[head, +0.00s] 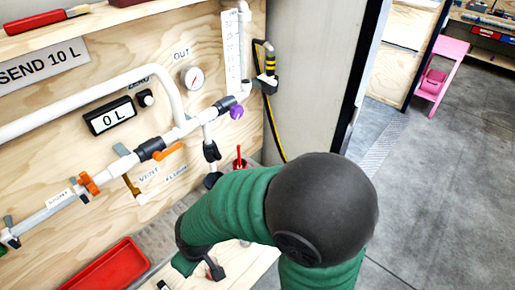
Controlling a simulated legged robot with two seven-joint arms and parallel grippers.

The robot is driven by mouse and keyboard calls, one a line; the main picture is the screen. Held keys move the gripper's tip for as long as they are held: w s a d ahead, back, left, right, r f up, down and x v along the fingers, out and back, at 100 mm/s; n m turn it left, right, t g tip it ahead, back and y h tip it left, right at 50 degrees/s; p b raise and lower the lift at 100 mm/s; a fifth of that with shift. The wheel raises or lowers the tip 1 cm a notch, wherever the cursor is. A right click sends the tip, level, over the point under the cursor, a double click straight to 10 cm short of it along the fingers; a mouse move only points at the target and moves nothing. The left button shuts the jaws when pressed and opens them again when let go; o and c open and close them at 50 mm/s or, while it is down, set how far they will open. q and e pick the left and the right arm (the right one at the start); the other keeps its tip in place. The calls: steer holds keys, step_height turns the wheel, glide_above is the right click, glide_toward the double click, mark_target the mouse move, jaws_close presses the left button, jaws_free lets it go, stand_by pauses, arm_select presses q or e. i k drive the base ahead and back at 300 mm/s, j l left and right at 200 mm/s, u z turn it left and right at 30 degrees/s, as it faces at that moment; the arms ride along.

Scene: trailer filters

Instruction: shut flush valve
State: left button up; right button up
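The FLUSH label (176,172) is on the plywood panel, beside the VENT label (148,177). Above them an orange lever (168,152) sits on the white pipe, slanted along it; I cannot tell for certain that it is the flush valve. A purple knob (236,112) is further right on the pipe, and an orange handle (89,183) is at the lower left. My green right arm comes in from the bottom with its dark elbow in front. The dark part at its end, likely my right gripper (207,264), is low over the bench, apart from the valves; its fingers are unclear. My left gripper is out of view.
A display (109,116) reads 0 L, near a round OUT gauge (193,77). A red tray (106,266) lies on the bench below the pipes. A red-handled tool (48,20) lies on the upper shelf. Open floor and a pink stool (440,75) are at right.

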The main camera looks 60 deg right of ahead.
mark_target(217, 156)
steer(key=z, duration=1.45)
